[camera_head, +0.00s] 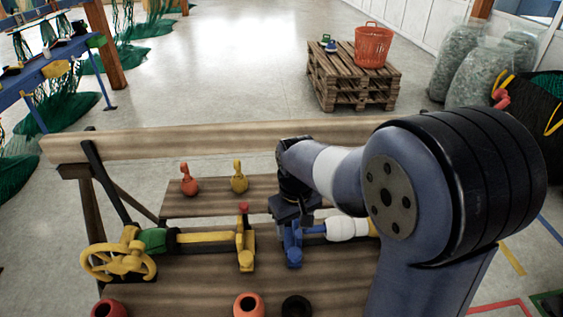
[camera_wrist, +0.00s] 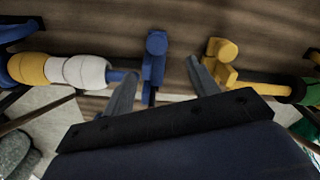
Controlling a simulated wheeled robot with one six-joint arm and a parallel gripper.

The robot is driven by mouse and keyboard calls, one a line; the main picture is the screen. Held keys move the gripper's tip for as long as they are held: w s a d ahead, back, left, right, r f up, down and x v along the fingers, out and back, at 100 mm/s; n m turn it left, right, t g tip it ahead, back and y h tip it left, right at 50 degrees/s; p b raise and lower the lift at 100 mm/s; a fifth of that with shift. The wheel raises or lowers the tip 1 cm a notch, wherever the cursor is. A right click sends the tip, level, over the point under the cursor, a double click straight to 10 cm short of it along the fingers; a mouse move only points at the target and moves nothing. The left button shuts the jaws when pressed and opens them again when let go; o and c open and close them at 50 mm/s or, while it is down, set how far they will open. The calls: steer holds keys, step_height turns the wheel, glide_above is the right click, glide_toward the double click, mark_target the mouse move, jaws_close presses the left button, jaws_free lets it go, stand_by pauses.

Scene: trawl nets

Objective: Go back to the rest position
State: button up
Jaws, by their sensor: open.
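My gripper (camera_wrist: 163,80) is open in the wrist view, its two grey fingers spread apart with nothing held between them. The blue upright part (camera_wrist: 154,62) is beside the left finger, and the yellow upright part (camera_wrist: 222,60) is beside the right finger. In the head view my arm reaches in from the right and the gripper (camera_head: 293,212) hangs over the bench, just above the blue part (camera_head: 291,243). My wrist hides much of the fingers there. The yellow part (camera_head: 246,245) with a red top stands to the left of it.
A wooden bench (camera_head: 200,143) holds a yellow handwheel (camera_head: 118,258), a white float (camera_head: 347,228), a red bulb (camera_head: 189,182) and a yellow bulb (camera_head: 239,180). Several rings lie at the front. Beyond are open floor, a pallet (camera_head: 355,85) with an orange basket (camera_head: 373,45), and filled bags (camera_head: 478,70).

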mark_target(298, 251)
step_height(298, 251, down, 10)
steer(key=shift+d, duration=0.1)
steer(key=shift+d+f, duration=0.15)
steer(key=shift+d, duration=0.45)
